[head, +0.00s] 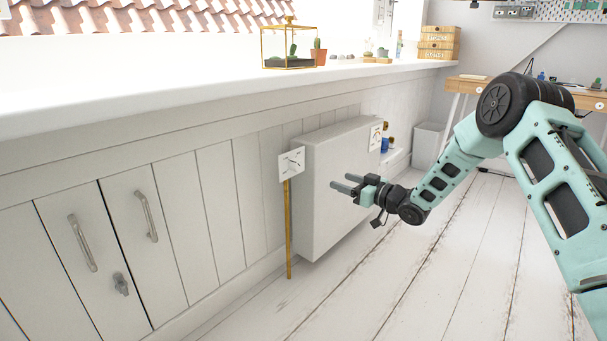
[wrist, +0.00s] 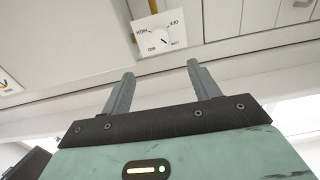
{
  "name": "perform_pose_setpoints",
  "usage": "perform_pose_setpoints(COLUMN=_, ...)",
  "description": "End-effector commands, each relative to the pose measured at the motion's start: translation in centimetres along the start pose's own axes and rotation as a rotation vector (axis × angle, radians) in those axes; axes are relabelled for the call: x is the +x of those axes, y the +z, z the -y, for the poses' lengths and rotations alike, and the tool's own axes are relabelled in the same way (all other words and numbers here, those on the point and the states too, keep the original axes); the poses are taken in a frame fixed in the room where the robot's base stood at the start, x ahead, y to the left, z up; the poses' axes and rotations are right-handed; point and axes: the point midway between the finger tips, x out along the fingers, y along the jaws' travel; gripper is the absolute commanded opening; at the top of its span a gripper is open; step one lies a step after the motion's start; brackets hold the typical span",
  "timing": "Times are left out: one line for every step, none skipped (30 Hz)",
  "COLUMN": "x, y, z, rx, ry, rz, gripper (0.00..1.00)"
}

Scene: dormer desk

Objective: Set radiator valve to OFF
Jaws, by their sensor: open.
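A white radiator (head: 335,180) stands against the panelled wall in the head view. A white dial plate (head: 291,163) is at its near left end, above a brass pipe. A second plate (head: 376,137) is at its far end. In the wrist view a dial plate (wrist: 150,22) has a round white knob (wrist: 161,38) with a dark pointer mark and labels including HIGH and LOW. The mark seems to lie toward the lower right, near LOW; its exact setting is hard to read. My gripper (head: 342,182) is open and empty in front of the radiator, apart from the plates. Its fingers (wrist: 158,88) point toward the dial plate.
A brass pipe (head: 288,230) runs to the floor beside the radiator. Cupboard doors with handles (head: 148,216) are at left. The sill (head: 200,90) above holds a terrarium (head: 288,47) and potted plants. The plank floor (head: 400,290) in front is clear.

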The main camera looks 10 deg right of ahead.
Motion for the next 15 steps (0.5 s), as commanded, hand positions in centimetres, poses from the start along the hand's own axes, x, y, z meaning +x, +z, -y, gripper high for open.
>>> perform_pose_setpoints(x=0.9, y=0.2, z=0.1, rx=0.000, ry=-0.002, rz=-0.002, gripper=0.61)
perform_pose_setpoints(x=1.5, y=0.3, z=0.1, rx=0.000, ry=-0.001, rz=-0.002, gripper=0.61)
perform_pose_setpoints(x=2.2, y=0.3, z=0.1, rx=0.000, ry=-0.002, rz=-0.003, gripper=0.61)
perform_pose_setpoints(x=2.9, y=0.4, z=0.1, rx=-0.001, ry=-0.002, rz=-0.002, gripper=0.61)
perform_pose_setpoints(x=3.5, y=0.4, z=0.1, rx=-0.001, ry=-0.002, rz=-0.002, gripper=0.61)
perform_pose_setpoints(x=4.4, y=0.4, z=0.1, rx=0.000, ry=-0.002, rz=-0.003, gripper=0.61)
perform_pose_setpoints(x=5.0, y=0.3, z=0.2, rx=-0.001, ry=-0.002, rz=-0.003, gripper=0.61)
perform_pose_setpoints(x=5.7, y=0.4, z=0.2, rx=-0.002, ry=-0.003, rz=-0.002, gripper=0.61)
perform_pose_setpoints(x=6.5, y=0.4, z=0.1, rx=-0.001, ry=-0.002, rz=-0.002, gripper=0.61)
perform_pose_setpoints(x=7.1, y=0.4, z=0.1, rx=-0.001, ry=-0.001, rz=-0.002, gripper=0.61)
perform_pose_setpoints(x=7.7, y=0.4, z=0.2, rx=-0.001, ry=-0.001, rz=-0.002, gripper=0.61)
perform_pose_setpoints(x=8.6, y=0.5, z=0.1, rx=-0.001, ry=-0.002, rz=-0.001, gripper=0.61)
perform_pose_setpoints(x=9.2, y=0.5, z=0.1, rx=-0.001, ry=-0.001, rz=-0.002, gripper=0.61)
perform_pose_setpoints(x=9.8, y=0.5, z=0.1, rx=-0.001, ry=-0.001, rz=-0.002, gripper=0.61)
perform_pose_setpoints(x=10.7, y=0.4, z=0.2, rx=0.000, ry=-0.001, rz=-0.002, gripper=0.61)
